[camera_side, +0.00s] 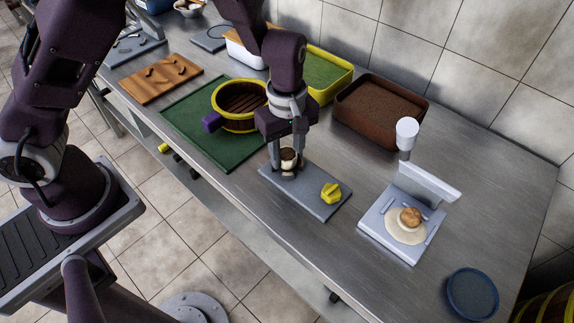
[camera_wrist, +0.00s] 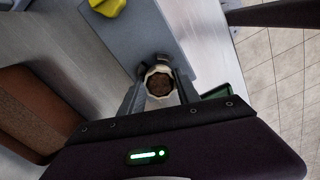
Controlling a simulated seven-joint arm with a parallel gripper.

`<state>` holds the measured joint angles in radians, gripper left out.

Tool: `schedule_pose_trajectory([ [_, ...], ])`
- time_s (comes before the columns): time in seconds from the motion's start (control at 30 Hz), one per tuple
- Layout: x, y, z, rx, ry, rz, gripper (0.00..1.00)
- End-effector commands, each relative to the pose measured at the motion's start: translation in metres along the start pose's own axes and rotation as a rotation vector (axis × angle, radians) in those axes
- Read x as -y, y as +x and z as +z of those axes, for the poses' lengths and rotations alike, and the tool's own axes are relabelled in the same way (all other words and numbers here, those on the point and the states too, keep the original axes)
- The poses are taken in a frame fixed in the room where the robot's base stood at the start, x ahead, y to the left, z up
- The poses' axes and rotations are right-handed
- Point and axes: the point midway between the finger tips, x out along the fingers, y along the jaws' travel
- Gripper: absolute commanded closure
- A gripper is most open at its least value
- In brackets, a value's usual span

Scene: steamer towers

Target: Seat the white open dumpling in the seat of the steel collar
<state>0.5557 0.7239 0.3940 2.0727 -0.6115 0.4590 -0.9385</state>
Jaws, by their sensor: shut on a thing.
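The white open dumpling (camera_side: 288,154), a pale cup with a dark brown filling, is between the fingers of my gripper (camera_side: 287,166). My gripper is shut on it, at the left part of a grey board (camera_side: 305,203). I cannot tell whether the dumpling touches the board. In the wrist view the dumpling (camera_wrist: 159,83) sits upright between the two fingertips (camera_wrist: 160,86), filling facing the camera. A yellow dumpling (camera_side: 331,193) rests at the board's right end and shows in the wrist view (camera_wrist: 107,6). I cannot make out the steel collar with certainty.
A yellow-rimmed steamer (camera_side: 232,125) with a purple handle stands on a green mat (camera_side: 181,112). Behind my gripper are a brown bin (camera_side: 424,112) and a yellow bin (camera_side: 345,82). At right are a pale press (camera_side: 375,226) holding a bun (camera_side: 410,217), and a blue-rimmed plate (camera_side: 472,293).

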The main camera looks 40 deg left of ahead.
Motion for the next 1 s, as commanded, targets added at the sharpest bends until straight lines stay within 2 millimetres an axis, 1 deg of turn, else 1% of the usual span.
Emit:
schedule_pose_trajectory([
  [0.3,0.000,0.002,0.000,0.000,0.000,0.000,1.00],
  [0.33,0.000,0.002,0.000,0.000,0.000,0.000,0.58],
  [0.43,0.000,0.002,0.000,0.000,0.000,0.000,0.38],
  [0.47,0.000,0.002,0.000,0.000,0.000,0.000,0.36],
  [0.87,0.000,0.001,0.000,0.000,0.000,0.001,0.36],
  [0.93,-0.001,-0.006,0.000,0.000,0.000,0.004,0.36],
  [1.0,-0.001,-0.021,0.000,0.000,0.002,0.005,0.36],
])
